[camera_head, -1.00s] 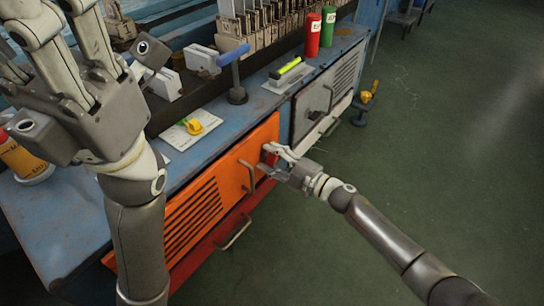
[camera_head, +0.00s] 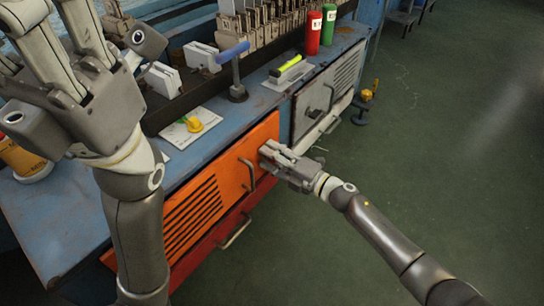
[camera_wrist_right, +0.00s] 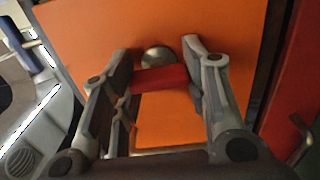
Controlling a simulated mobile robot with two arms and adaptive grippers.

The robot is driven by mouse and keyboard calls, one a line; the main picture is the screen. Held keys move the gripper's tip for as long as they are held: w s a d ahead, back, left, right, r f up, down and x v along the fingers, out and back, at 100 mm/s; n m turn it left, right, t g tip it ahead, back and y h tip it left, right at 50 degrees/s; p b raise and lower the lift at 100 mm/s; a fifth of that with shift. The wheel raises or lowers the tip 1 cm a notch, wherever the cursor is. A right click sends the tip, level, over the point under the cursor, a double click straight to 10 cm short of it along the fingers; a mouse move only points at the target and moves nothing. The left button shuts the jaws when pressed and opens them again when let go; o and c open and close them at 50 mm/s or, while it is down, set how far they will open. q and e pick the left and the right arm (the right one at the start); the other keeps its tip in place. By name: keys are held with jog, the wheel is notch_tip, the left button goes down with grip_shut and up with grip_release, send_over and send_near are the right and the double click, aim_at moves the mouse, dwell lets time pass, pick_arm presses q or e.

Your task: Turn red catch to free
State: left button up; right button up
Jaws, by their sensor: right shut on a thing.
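The red catch (camera_wrist_right: 160,79) shows in the right wrist view as a short red bar in front of a round metal knob (camera_wrist_right: 158,57) on the orange door (camera_head: 225,178). My right gripper (camera_head: 267,151) is at the upper right part of that door, and its fingers are closed on the catch, one on each side, in the wrist view (camera_wrist_right: 160,80). In the head view the fingers hide the catch. My left gripper (camera_head: 55,50) is raised at the upper left, away from the door. Its fingertips are cut off by the frame edge.
A metal handle (camera_head: 247,175) is on the orange door beside my right gripper. A grey door (camera_head: 312,103) is to its right, and a red drawer with a handle (camera_head: 236,232) is below. A blue-handled tool (camera_head: 236,75) stands on the blue bench. Green floor lies open at right.

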jog(key=shift+s, duration=0.1)
jog(key=o, duration=0.9)
jog(key=shift+o, duration=0.7)
jog(key=v, duration=1.2)
